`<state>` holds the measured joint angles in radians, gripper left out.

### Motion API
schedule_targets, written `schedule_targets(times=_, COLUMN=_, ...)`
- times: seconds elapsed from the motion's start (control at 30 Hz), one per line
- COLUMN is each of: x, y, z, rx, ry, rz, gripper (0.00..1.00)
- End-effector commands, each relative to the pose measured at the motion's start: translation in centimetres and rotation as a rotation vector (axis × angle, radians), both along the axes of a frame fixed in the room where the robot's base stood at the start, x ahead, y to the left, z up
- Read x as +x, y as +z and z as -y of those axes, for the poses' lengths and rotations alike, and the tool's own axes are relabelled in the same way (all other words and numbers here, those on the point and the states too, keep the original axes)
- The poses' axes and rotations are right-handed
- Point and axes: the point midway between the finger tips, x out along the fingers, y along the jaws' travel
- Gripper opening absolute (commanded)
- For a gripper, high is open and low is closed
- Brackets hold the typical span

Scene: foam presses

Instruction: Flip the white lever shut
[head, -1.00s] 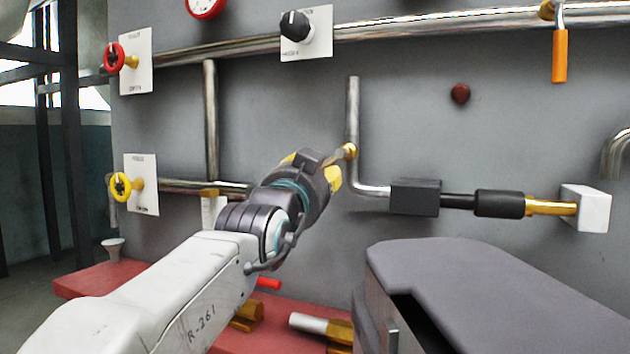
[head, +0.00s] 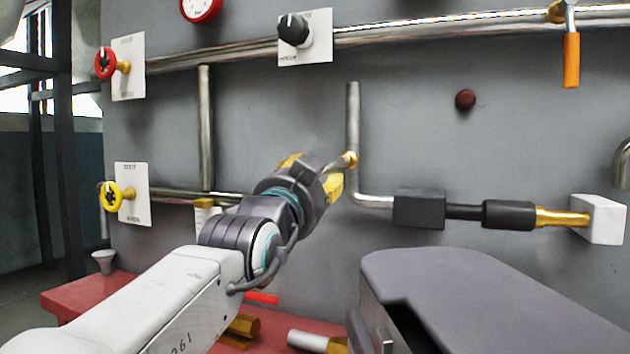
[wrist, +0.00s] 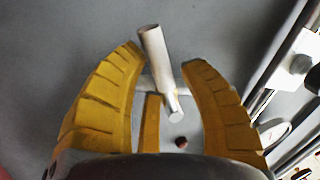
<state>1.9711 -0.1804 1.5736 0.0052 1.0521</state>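A pale cylinder, apparently the white lever (wrist: 154,52), stands between my fingers in the wrist view, with clear gaps on both sides. My gripper (head: 322,172) is open, its yellow fingers spread. It also shows in the wrist view (wrist: 160,55). In the head view it is beside a brass joint (head: 350,160) on the upright pipe (head: 353,115). A thin rod runs from this joint toward my gripper, which hides the handle. A narrow yellow piece (wrist: 152,122) shows between the fingers in the wrist view.
An orange lever (head: 571,60) hangs at upper right. A dark red knob (head: 465,100) is on the wall. A black box (head: 419,208) lies right of the pipe. A grey block (head: 470,285) stands in front. Red and yellow valve wheels are at left.

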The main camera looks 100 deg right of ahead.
Motion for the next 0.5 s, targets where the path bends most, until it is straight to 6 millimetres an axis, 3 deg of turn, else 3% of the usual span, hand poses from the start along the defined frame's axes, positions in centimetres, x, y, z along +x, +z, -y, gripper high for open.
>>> schedule_targets(times=0.13, x=0.0, y=-0.02, z=0.0, rx=0.001, ry=0.0, rz=0.0, gripper=0.51)
schedule_targets(times=0.5, x=0.22, y=-0.13, z=-0.53, rx=0.001, ry=0.0, rz=0.0, gripper=0.51)
